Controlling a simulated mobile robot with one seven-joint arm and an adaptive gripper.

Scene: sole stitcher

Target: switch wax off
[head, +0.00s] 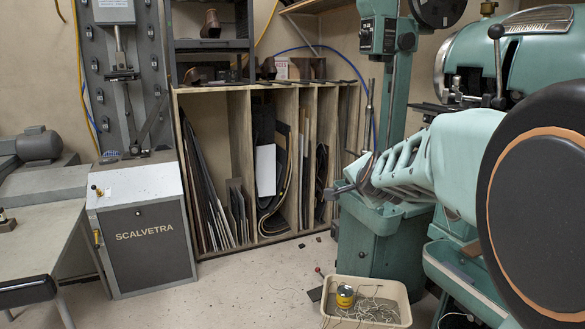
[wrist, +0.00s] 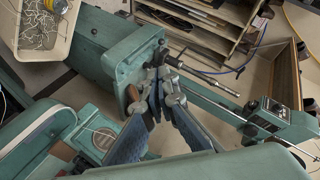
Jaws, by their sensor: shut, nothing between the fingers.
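The teal stitching machine (head: 385,220) stands at the right of the head view and also fills much of the wrist view (wrist: 115,55). A control box (head: 379,36) with small controls is on its upright column; a similar box shows at the right of the wrist view (wrist: 272,112). I cannot tell which control is the wax switch or how it is set. My gripper (wrist: 157,85) is in the wrist view, its dark fingers converging, shut and empty. It appears in front of the machine's metal parts; I cannot tell whether it touches them.
A cream tub (head: 402,294) holding tangled thread and a yellow can (head: 345,296) sits on the floor by the machine. A wooden rack (head: 237,130) of sheets stands behind, with a grey SCALVETRA cabinet (head: 146,240) at left. The floor between them is mostly clear.

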